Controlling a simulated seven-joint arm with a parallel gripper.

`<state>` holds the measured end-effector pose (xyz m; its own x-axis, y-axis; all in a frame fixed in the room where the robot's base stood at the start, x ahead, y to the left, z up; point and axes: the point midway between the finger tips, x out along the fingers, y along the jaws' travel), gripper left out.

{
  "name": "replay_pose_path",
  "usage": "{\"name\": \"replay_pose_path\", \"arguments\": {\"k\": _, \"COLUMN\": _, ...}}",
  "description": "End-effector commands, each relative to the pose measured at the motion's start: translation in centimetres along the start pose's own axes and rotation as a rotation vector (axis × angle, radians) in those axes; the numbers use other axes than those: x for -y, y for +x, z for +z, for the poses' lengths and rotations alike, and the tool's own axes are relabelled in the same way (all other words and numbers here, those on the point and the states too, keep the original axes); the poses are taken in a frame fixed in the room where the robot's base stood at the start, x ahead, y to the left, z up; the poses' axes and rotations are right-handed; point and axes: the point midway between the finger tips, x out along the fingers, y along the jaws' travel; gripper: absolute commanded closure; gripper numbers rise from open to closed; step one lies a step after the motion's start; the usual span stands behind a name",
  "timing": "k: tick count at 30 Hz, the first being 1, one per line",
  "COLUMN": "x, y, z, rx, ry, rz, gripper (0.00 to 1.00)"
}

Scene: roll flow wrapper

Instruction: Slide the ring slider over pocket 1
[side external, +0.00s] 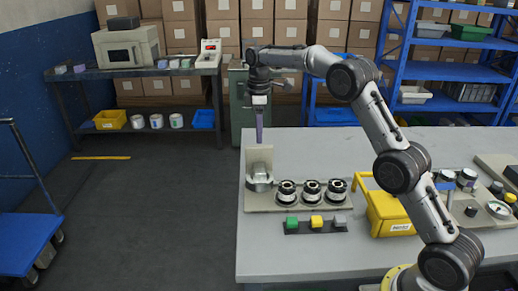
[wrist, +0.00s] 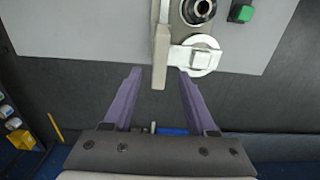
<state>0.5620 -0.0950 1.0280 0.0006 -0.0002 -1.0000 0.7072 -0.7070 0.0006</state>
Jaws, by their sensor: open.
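A pale metal piece that looks like the ring slider (side external: 259,180) sits at the left end of a beige base plate (side external: 263,206), in front of an upright beige plate (side external: 254,156). It also shows in the wrist view (wrist: 203,58) as a round white part with a block on it. Three round dark-and-silver stations, apparently the pockets (side external: 311,190), stand in a row to its right; which is pocket 1 is not readable. My gripper (side external: 259,140) points down above the slider end. In the wrist view its purple fingers (wrist: 159,71) are apart, with nothing held.
A dark strip with green (side external: 292,222), yellow and grey blocks lies in front of the base. A yellow bin (side external: 387,212) stands to the right, near my arm. More devices (side external: 470,200) sit at far right. The table (side external: 290,260) is bare at the front.

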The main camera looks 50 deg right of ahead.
Motion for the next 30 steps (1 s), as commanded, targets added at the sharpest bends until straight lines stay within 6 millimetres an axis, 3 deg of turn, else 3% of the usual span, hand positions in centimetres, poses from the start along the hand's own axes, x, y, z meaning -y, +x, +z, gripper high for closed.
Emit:
{"name": "replay_pose_path", "arguments": {"k": 3, "x": 0.1, "y": 2.4, "z": 0.1, "rx": 0.003, "ry": 0.000, "rz": -0.004, "gripper": 0.43}}
{"name": "replay_pose_path", "arguments": {"k": 10, "x": 0.0, "y": 5.6, "z": 0.0, "rx": 0.001, "ry": 0.000, "rz": -0.002, "gripper": 0.43}}
{"name": "replay_pose_path", "arguments": {"k": 23, "x": 0.0, "y": 6.6, "z": 0.0, "rx": 0.000, "ry": 0.000, "rz": 0.000, "gripper": 0.43}}
{"name": "replay_pose_path", "arguments": {"k": 24, "x": 0.0, "y": 6.6, "z": 0.0, "rx": 0.000, "ry": 0.000, "rz": 0.000, "gripper": 0.44}}
{"name": "replay_pose_path", "arguments": {"k": 30, "x": 0.0, "y": 6.6, "z": 0.0, "rx": 0.000, "ry": 0.000, "rz": 0.000, "gripper": 0.80}}
